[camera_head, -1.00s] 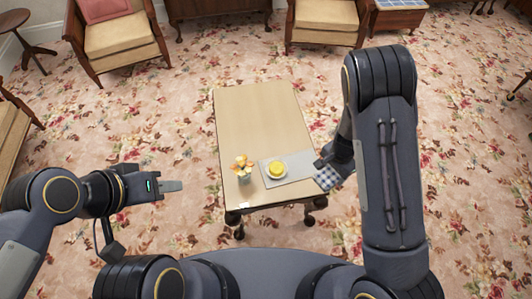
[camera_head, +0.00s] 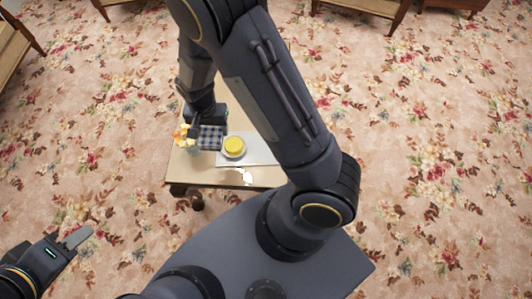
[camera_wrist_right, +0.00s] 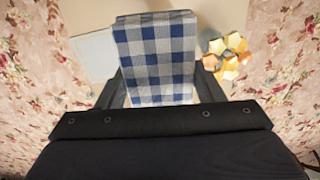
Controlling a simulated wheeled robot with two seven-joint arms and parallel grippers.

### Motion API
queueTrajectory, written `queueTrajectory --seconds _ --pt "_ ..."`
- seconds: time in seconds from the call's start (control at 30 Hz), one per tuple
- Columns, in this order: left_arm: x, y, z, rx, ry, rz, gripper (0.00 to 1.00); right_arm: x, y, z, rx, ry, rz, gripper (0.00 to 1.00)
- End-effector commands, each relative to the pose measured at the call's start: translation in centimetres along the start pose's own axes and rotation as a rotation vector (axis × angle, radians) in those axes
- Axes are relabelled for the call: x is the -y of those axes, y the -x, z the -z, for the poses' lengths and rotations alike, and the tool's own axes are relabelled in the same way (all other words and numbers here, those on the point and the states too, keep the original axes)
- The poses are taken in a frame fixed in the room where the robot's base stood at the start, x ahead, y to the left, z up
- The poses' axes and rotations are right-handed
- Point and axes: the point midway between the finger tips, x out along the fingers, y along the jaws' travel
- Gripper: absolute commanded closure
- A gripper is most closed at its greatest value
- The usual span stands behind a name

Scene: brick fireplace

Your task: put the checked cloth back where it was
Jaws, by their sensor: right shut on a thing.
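The blue-and-white checked cloth (camera_head: 211,138) is in my right gripper (camera_head: 204,123), over the near part of the table, between the flowers and the yellow item. In the right wrist view the cloth (camera_wrist_right: 155,58) shows flat between the two dark fingers of my right gripper (camera_wrist_right: 161,92). I cannot tell whether its underside touches the tabletop. My left gripper (camera_head: 76,238) is at the lower left, away from the table and with no object visible in it; its finger gap cannot be made out.
A grey mat (camera_head: 262,152) lies right of the cloth, with a plate and round yellow item (camera_head: 234,146) on it. Orange flowers (camera_head: 182,137) stand close on the left. The wooden table (camera_head: 205,177) is partly hidden by my right arm. Patterned carpet surrounds it.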

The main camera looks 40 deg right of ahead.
Motion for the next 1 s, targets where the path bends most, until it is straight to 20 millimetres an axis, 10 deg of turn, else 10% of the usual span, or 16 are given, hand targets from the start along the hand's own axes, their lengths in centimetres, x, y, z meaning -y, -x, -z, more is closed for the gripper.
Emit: queueTrajectory --seconds 0.03,0.5,1.0 --pt "1.5 -3.2 -1.6 0.0 0.0 0.0 0.64 0.2 -2.5 -0.5 -0.001 0.029 0.009 0.6" --pt "7.8 -17.1 -8.6 0.0 0.0 0.0 0.64 -2.5 -8.2 -1.5 -0.004 0.304 0.004 0.6" --pt "10.2 -22.3 -11.2 -0.001 0.0 0.0 0.64 -5.9 -9.9 0.1 0.0 0.397 -0.001 0.6"
